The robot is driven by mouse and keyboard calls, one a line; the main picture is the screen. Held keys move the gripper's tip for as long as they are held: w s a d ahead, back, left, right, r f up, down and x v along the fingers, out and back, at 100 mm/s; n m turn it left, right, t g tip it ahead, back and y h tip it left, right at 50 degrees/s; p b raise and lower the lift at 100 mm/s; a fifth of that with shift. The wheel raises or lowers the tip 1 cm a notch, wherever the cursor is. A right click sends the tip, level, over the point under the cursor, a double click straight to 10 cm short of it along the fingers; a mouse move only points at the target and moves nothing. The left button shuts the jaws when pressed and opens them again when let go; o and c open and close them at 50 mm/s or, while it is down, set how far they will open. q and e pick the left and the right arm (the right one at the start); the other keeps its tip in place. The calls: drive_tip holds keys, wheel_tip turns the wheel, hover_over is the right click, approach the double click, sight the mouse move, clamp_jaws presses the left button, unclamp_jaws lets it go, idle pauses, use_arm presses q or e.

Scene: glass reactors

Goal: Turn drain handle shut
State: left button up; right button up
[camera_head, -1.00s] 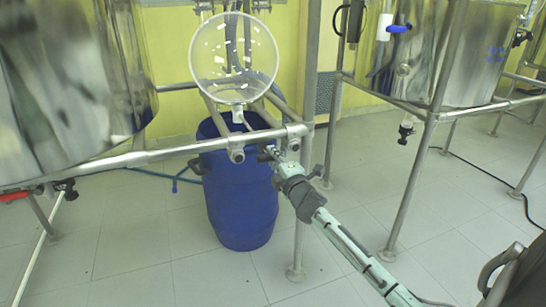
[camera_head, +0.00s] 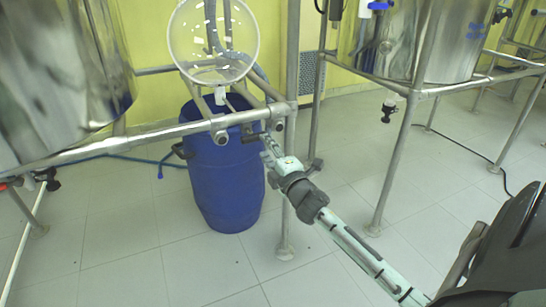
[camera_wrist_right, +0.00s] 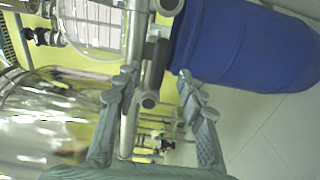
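The clear round glass vessel (camera_head: 213,45) hangs at top centre in the head view, with a small white outlet (camera_head: 220,96) under it. I cannot make out a drain handle there for certain. A black valve (camera_head: 48,179) with a red part (camera_head: 9,184) sits under the steel tank at far left. My right gripper (camera_head: 265,143) is at the steel rail's clamp, in front of the blue barrel. In the right wrist view its two grey fingers (camera_wrist_right: 158,76) are spread, with a steel pipe and a dark fitting (camera_wrist_right: 155,55) between them. Contact is unclear. My left gripper does not show.
The blue barrel (camera_head: 226,180) stands on the tiled floor behind the horizontal steel rail (camera_head: 150,136). A steel tank (camera_head: 60,75) fills the upper left. Another tank (camera_head: 425,40) on legs stands at the right. The floor in front is clear.

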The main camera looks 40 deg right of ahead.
drive_tip(key=shift+v, duration=2.35)
drive_tip(key=s+a+f+m+g+p, duration=0.1)
drive_tip(key=s+a+f+m+g, duration=0.1)
drive_tip(key=s+f+m+g, duration=0.45)
drive_tip(key=s+a+f+m+g+p, duration=0.1)
drive_tip(key=s+a+f+m, duration=0.15)
drive_tip(key=f, duration=0.75)
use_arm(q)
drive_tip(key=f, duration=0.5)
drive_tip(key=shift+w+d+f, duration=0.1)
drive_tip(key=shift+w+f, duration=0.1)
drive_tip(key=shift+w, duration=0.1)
use_arm(e)
drive_tip(key=s+a+f+m+g+y, duration=0.1)
drive_tip(key=s+a+f+m+g, duration=0.1)
drive_tip(key=s, duration=0.6)
drive_tip(key=s+a+f+m+g+y, duration=0.2)
drive_tip(key=s+a+f+g, duration=0.2)
drive_tip(key=s+a+f, duration=0.3)
drive_tip(key=shift+s+a+f+g, duration=0.2)
drive_tip(key=shift+s+f+g, duration=0.15)
drive_tip(key=shift+s+f, duration=0.25)
